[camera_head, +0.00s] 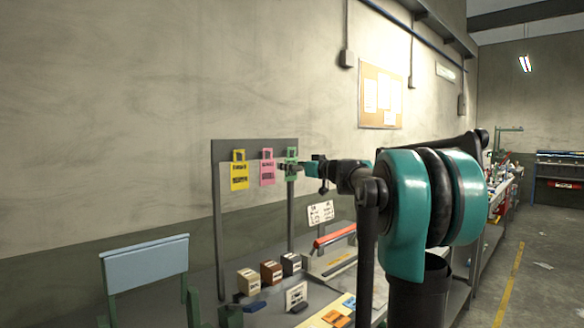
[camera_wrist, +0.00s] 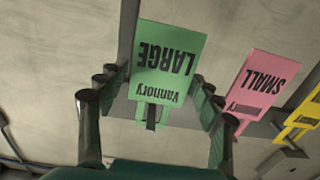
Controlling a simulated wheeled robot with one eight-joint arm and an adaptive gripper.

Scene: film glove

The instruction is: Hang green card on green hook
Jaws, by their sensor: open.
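The green card (camera_wrist: 168,62), printed LARGE, is at the rail at the right end of a row of cards. In the wrist view it appears upside down, with a dark peg showing in the opening of its green handle. It also shows small in the head view (camera_head: 291,153). A separate green hook cannot be made out. My gripper (camera_wrist: 158,82) is open, with one finger on each side of the card's handle end. I cannot tell whether either finger touches the card.
The pink card (camera_head: 267,168) and the yellow card (camera_head: 240,173) hang from the dark rack (camera_head: 217,230) left of the green one. Below, the bench holds small boxes (camera_head: 270,272), a white sign (camera_head: 320,213) and a red bar (camera_head: 333,235). A blue-grey chair (camera_head: 145,264) stands at left.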

